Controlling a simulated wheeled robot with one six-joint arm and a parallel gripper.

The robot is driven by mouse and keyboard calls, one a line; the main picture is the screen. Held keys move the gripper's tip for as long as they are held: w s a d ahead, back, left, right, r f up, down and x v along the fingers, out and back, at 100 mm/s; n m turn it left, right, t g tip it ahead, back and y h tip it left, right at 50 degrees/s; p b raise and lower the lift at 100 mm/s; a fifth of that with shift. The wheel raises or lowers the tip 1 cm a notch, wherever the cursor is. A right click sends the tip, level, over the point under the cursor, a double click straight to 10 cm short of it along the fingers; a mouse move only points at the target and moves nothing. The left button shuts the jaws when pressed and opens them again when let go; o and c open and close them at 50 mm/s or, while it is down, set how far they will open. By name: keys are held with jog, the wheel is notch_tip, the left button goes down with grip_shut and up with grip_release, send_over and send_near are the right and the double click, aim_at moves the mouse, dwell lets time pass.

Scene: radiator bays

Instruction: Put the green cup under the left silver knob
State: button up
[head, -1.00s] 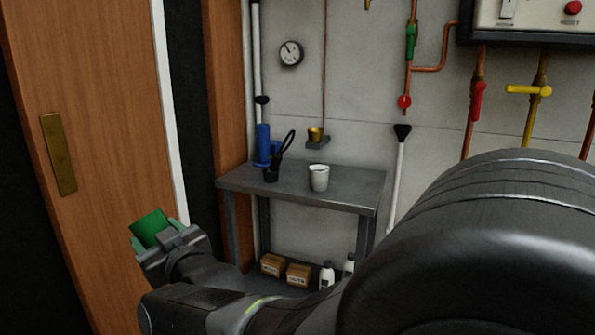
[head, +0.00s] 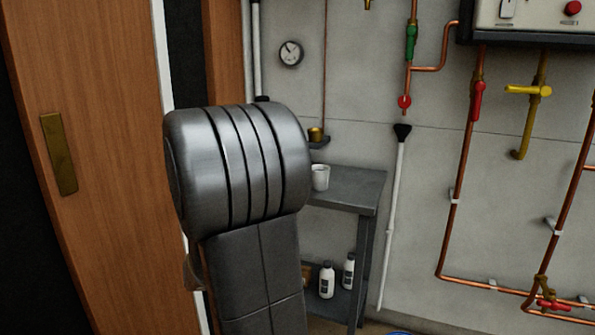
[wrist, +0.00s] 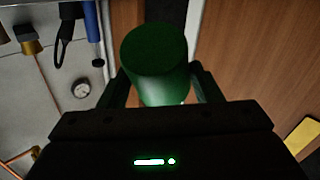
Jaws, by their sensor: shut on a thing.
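The green cup (wrist: 155,55) is between the two fingers of my gripper (wrist: 160,82) in the wrist view. The gripper is shut on it, with a finger at each side. In the head view my own arm hides the gripper and the cup. I cannot make out a silver knob in either view.
A white cup (head: 320,177) stands on a grey metal table (head: 352,188), partly behind my arm. Copper pipes with red valves (head: 477,100) and a yellow valve (head: 528,90) line the wall. A wooden door (head: 105,120) is at left.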

jog(key=w+d+f+m+t+h, duration=0.15)
jog(key=w+d+f+h, duration=0.25)
jog(key=w+d+f, duration=0.5)
jog(key=w+d+f+m+h, duration=0.3)
jog(key=w+d+f, duration=0.3)
jog(key=d, duration=0.5)
jog(key=s+r+p, duration=0.8)
jog(key=s+p, duration=0.5)
jog(key=p, duration=0.9)
jog(key=s+f, duration=0.5)
jog(key=shift+s+a+f, duration=0.15)
jog(key=shift+f, duration=0.25)
